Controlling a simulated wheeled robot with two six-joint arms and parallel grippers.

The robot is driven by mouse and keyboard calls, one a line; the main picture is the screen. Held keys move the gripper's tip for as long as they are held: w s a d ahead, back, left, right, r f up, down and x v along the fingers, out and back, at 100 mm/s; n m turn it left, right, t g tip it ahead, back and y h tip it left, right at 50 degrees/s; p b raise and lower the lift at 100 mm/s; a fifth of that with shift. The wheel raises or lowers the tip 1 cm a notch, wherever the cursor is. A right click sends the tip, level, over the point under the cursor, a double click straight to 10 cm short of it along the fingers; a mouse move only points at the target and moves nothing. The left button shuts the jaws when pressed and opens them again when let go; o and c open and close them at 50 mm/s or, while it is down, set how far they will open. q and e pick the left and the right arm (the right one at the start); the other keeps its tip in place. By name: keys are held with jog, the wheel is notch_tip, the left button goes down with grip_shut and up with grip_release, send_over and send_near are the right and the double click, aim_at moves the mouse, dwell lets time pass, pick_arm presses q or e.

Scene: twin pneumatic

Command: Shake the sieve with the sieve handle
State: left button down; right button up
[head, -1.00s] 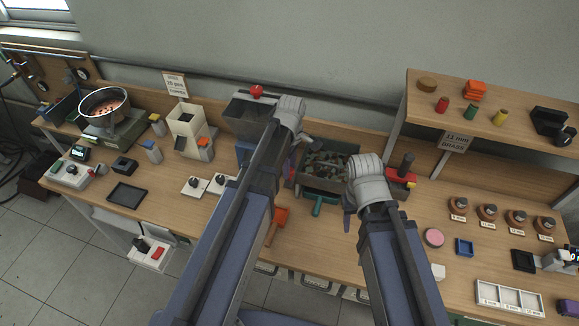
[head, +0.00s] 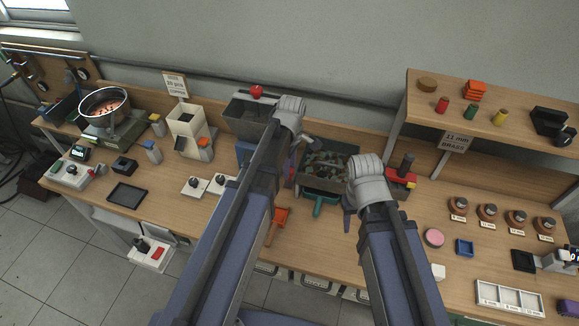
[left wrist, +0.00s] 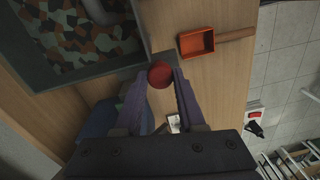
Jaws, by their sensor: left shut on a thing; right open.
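The sieve (head: 304,181) is a dark box-like tray at the middle of the bench, filled with green, brown and orange pieces. In the left wrist view the sieve (left wrist: 128,82) fills the upper left. The sieve handle (left wrist: 159,74) shows there as a round dark red knob at the tray's corner. My left gripper (left wrist: 160,84) has its purple fingers on either side of the knob and is shut on it. In the head view my left gripper (head: 293,163) is mostly hidden by its arm.
An orange scoop (head: 281,215) lies just in front of the sieve. A grey hopper with a red knob (head: 256,91) stands behind left.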

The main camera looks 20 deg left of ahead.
pick_arm(q)
jog(key=w, duration=0.6)
jog(key=shift+w+d, duration=0.1)
jog(key=shift+w, duration=0.1)
jog(key=shift+s, duration=0.1)
jog(key=c, duration=0.5)
grip_release()
jog(key=shift+r, duration=0.1)
notch_tip(320, 180, up, 8)
jog(key=p, duration=0.7)
jog(key=shift+f+p, duration=0.2)
jog(key=shift+p, duration=0.2)
